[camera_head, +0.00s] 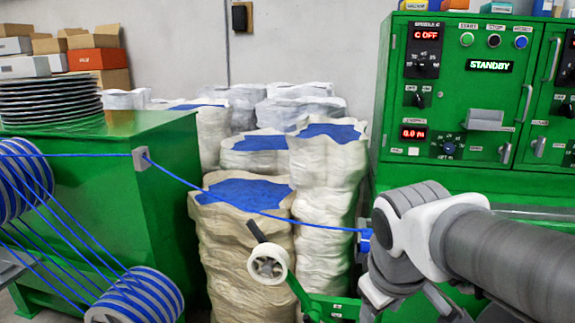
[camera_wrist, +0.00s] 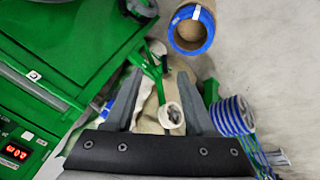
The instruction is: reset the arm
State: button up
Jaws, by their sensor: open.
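My arm reaches in from the right in the head view, in front of the green control cabinet (camera_head: 475,130). My gripper (camera_wrist: 160,76) shows in the wrist view with its two dark fingers apart and nothing held between them. A white guide wheel (camera_wrist: 169,115) on a green stand appears between the fingers, beyond them; the wheel also shows in the head view (camera_head: 268,263), left of my arm. A blue cable (camera_head: 225,199) runs from the left machine across the sacks toward my arm, where its end is hidden. The fingertips cannot be made out in the head view.
Cable-wound spools (camera_head: 135,296) and a green machine (camera_head: 150,160) stand at left. Tall sacks (camera_head: 245,240) with blue tops fill the middle. The cabinet display reads STANDBY. A brown tube with a blue rim (camera_wrist: 191,27) lies on bare floor (camera_wrist: 265,60) in the wrist view.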

jog(key=s+m+t+y, duration=0.1)
jog(key=s+m, duration=0.4)
jog(key=s, duration=0.2)
notch_tip(320, 180, up, 17)
jog(key=p, duration=1.6)
